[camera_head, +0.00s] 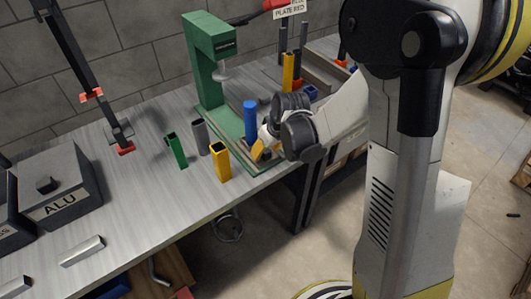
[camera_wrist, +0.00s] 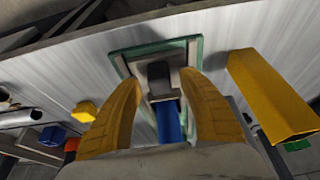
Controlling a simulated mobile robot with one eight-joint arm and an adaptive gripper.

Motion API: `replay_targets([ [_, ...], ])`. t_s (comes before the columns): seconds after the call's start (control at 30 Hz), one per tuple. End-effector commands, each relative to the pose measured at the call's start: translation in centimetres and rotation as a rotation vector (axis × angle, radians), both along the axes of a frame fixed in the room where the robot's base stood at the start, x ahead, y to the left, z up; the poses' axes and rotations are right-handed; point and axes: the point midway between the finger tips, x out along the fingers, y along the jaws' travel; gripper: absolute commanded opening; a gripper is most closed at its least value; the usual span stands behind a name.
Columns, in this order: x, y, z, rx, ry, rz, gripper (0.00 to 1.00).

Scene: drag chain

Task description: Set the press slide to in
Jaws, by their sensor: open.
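The green press (camera_head: 212,62) stands on the bench, with a pale ram (camera_head: 226,72) above its green base (camera_head: 235,133). Between and beyond the fingers are a dark block (camera_wrist: 159,76) in a pale frame and a blue part (camera_wrist: 168,122), all within the green base (camera_wrist: 122,66). The block appears to belong to the press slide. I cannot tell whether the fingers touch it, nor the slide's exact position.
Green (camera_head: 176,151), grey (camera_head: 201,137) and yellow (camera_head: 220,161) tubes stand left of my gripper. A dark bin marked ALU (camera_head: 62,188) sits further left. More coloured posts (camera_head: 289,72) stand behind the gripper. Bare bench (camera_head: 130,195) lies between bin and tubes.

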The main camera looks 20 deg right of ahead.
Motion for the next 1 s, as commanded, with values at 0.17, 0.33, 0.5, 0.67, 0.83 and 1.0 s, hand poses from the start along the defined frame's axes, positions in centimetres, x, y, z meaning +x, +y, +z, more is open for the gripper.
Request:
replay_targets([
  [0.17, 0.0, 0.0, 0.0, 0.000, 0.000, 0.000, 0.49],
  [0.33, 0.0, 0.0, 0.0, 0.000, 0.000, 0.000, 0.17],
  [0.5, 0.0, 0.0, 0.0, 0.000, 0.000, 0.000, 0.00],
  [0.67, 0.0, 0.0, 0.0, 0.000, 0.000, 0.000, 0.00],
  [0.83, 0.6, 0.2, -0.1, 0.000, 0.000, 0.001, 0.00],
  [1.0, 2.1, 0.8, -0.1, 0.000, 0.000, 0.003, 0.00],
])
